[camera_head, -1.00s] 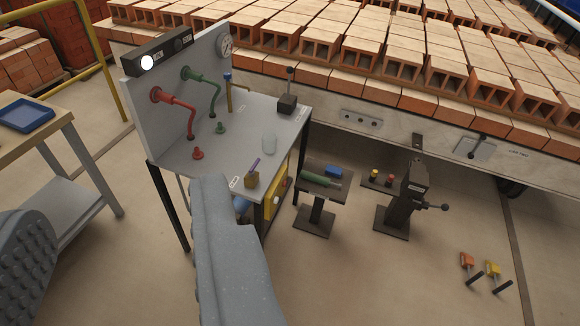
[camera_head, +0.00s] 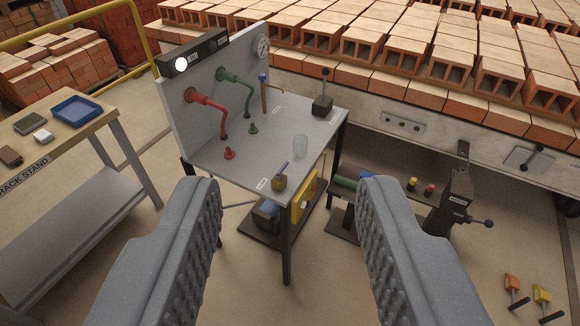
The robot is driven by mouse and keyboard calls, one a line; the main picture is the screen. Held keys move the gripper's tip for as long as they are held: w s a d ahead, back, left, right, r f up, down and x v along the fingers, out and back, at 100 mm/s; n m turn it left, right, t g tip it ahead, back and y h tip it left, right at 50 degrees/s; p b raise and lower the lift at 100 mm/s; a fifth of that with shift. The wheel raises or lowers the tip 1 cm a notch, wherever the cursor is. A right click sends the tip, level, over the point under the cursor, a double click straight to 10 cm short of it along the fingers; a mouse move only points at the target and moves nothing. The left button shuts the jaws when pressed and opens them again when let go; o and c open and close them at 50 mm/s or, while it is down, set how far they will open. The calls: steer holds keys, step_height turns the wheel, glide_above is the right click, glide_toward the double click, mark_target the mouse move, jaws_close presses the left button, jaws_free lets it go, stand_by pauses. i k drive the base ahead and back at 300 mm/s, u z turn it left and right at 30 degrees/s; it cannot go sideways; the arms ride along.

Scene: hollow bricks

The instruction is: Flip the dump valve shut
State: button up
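My gripper (camera_head: 290,190) is open and empty, its two ridged grey fingers wide apart in the foreground. Beyond the gap stands a grey bench (camera_head: 213,155) with an upright back panel. A small brass valve (camera_head: 279,183) with a raised purple lever sits at its front edge, between the fingertips in the picture but apart from them. A black box with an upright, ball-topped lever (camera_head: 323,106) stands at the bench's back right. The labels are too small to read, so I cannot tell which one is the dump valve.
Red (camera_head: 209,99) and green (camera_head: 235,78) pipes leave the panel. A clear glass (camera_head: 300,146) stands on the bench. A black stand with a side lever (camera_head: 457,205) is to the right. A rack stand (camera_head: 90,125) is at left.

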mark_target(278, 176)
steer(key=z, duration=0.1)
steer(key=i, duration=1.95)
steer(key=u, duration=0.35)
